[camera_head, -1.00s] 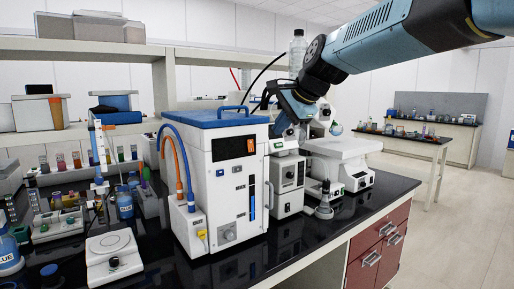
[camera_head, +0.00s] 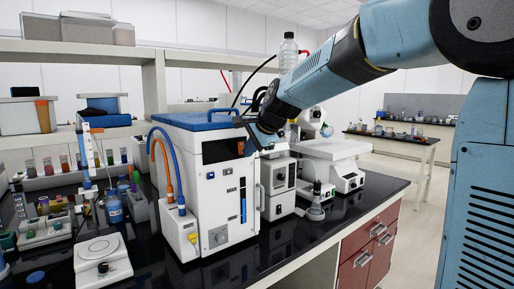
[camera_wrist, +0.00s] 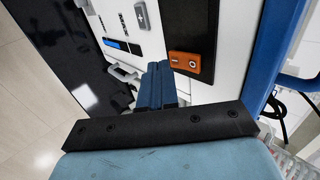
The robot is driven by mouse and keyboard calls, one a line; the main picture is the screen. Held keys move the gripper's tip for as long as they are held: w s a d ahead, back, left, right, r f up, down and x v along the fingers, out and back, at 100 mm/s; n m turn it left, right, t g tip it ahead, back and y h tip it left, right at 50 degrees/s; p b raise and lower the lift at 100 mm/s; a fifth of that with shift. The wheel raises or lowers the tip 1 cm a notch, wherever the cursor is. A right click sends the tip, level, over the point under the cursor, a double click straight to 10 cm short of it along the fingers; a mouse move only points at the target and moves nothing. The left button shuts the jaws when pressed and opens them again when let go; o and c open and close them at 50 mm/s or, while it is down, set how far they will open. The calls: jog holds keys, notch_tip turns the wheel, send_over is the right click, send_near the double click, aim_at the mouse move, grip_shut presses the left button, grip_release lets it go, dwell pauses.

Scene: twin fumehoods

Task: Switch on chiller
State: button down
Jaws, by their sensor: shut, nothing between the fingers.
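The chiller (camera_head: 209,174) is a white box with a blue lid and a dark panel at the top of its front. It stands on the black bench in the head view. In the wrist view its white front (camera_wrist: 220,20) fills the upper middle. An orange rocker switch (camera_wrist: 185,62), marked I and O, sits on the dark panel there. My gripper (camera_wrist: 158,72) is shut and empty, its dark blue fingertips just left of the switch in the wrist view. I cannot tell whether they touch the front. In the head view my gripper (camera_head: 247,136) covers the switch area.
Blue and orange hoses (camera_head: 166,165) run down the chiller's left side. A balance (camera_head: 102,260) and racks of bottles stand to the left. A shelf (camera_head: 90,55) runs behind. The floor at right is open.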

jog(key=shift+w+a, duration=0.35)
jog(key=shift+w, duration=0.2)
jog(key=shift+w+a+f, duration=0.1)
jog(key=shift+w+f, duration=0.05)
jog(key=shift+r, duration=0.9)
